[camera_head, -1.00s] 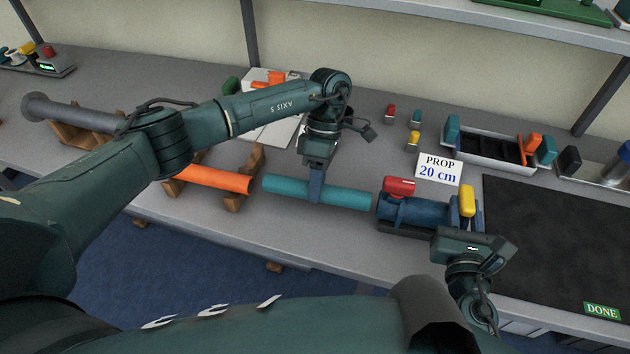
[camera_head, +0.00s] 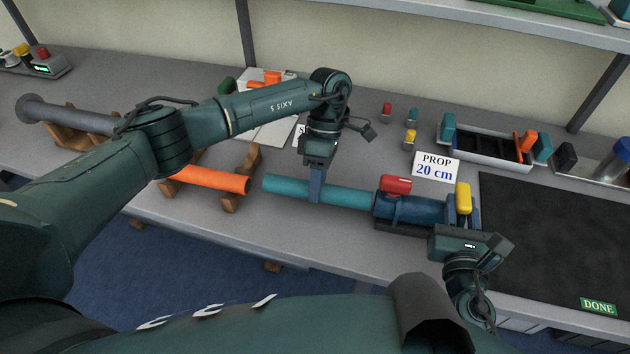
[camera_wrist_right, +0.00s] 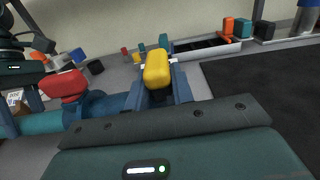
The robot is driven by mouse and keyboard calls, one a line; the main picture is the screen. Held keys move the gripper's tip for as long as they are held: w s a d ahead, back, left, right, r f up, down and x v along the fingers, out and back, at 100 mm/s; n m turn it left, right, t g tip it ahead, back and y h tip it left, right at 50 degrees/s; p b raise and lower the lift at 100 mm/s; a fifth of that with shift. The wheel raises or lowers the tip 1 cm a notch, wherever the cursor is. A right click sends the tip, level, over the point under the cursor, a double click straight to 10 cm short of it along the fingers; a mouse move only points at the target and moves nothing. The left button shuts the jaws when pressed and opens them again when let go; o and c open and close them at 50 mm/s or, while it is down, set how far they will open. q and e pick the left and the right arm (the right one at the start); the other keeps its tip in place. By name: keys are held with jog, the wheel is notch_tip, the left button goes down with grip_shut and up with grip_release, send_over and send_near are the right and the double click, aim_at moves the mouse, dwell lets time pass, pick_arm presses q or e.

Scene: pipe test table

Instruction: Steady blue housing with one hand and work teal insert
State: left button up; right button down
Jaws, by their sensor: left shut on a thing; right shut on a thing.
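The teal insert (camera_head: 345,195) is a long teal pipe, roughly level above the table. My left gripper (camera_head: 316,188) is shut on it near its middle from above. Its right end meets the left mouth of the blue housing (camera_head: 415,210); how deep it sits inside cannot be told. The housing has a red knob (camera_head: 396,184) and a yellow knob (camera_head: 463,198) on top and rests in a dark cradle. My right gripper (camera_head: 461,228) is shut at the housing's right end, by the yellow knob; its fingers are partly hidden. The right wrist view shows the yellow knob (camera_wrist_right: 157,69) between its blue fingers.
An orange pipe (camera_head: 215,180) lies on wooden supports to the left, with a grey pipe (camera_head: 70,115) beyond. A "PROP 20 cm" sign (camera_head: 436,166) stands behind the housing. A parts tray (camera_head: 488,158) is at the back right.

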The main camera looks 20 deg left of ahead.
aim_at(341, 188)
pick_arm(q)
jog(key=shift+w+d, duration=0.1)
jog(key=shift+d, duration=1.9)
dwell(0.7)
jog(key=shift+d, duration=0.4)
jog(key=o, duration=1.2)
jog(key=shift+r, duration=0.1)
jog(key=v, duration=0.7)
jog(key=shift+r, duration=0.15)
jog(key=shift+w, duration=0.1)
pick_arm(e)
jog(key=c, duration=1.1)
grip_release()
